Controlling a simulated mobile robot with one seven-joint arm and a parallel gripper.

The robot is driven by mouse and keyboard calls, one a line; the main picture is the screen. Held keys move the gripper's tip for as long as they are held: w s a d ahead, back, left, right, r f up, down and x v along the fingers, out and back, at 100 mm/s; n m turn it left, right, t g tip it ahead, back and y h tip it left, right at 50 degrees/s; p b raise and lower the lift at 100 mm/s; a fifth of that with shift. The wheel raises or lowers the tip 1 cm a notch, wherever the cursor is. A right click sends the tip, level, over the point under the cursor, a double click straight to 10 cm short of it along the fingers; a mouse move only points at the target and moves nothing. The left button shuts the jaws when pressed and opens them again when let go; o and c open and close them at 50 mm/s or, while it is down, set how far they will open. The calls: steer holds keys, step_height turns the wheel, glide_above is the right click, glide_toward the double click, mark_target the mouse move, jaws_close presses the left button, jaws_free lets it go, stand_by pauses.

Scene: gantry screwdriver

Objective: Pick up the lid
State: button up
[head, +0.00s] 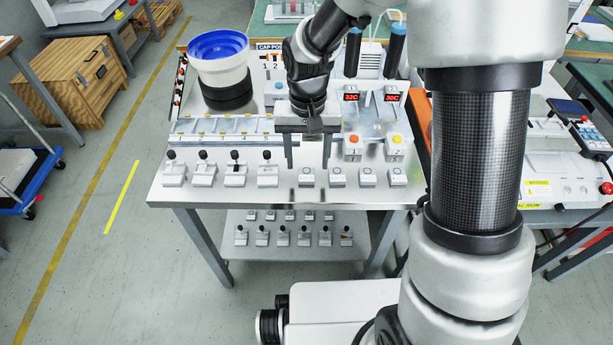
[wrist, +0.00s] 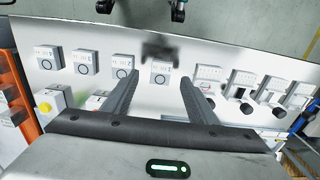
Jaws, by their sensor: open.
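I cannot tell for sure which part is the lid. A row of small grey blocks with a round mark on top stands along the table's front edge; the leftmost block (head: 306,178) is nearest my gripper (head: 308,166). My gripper is open and empty, fingers pointing down above the table. In the wrist view this block (wrist: 160,72) shows between the two fingertips (wrist: 159,80), slightly beyond them and apart from them. To its left in the head view stand several grey blocks with black knobs (head: 235,172).
A white bowl feeder with a blue inside (head: 219,60) stands at the back left of the metal table (head: 290,198). Two red displays (head: 351,96) and button boxes (head: 353,145) stand at the right. More knobbed parts (head: 282,236) sit on the lower shelf.

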mark_target(306, 178)
steer(key=f, duration=0.1)
steer(key=f+b, duration=0.1)
steer(key=f, duration=0.2)
steer(key=shift+s+a+f, duration=0.15)
steer(key=shift+s+f, duration=0.15)
steer(key=shift+r, duration=0.1)
steer(key=c, duration=1.1)
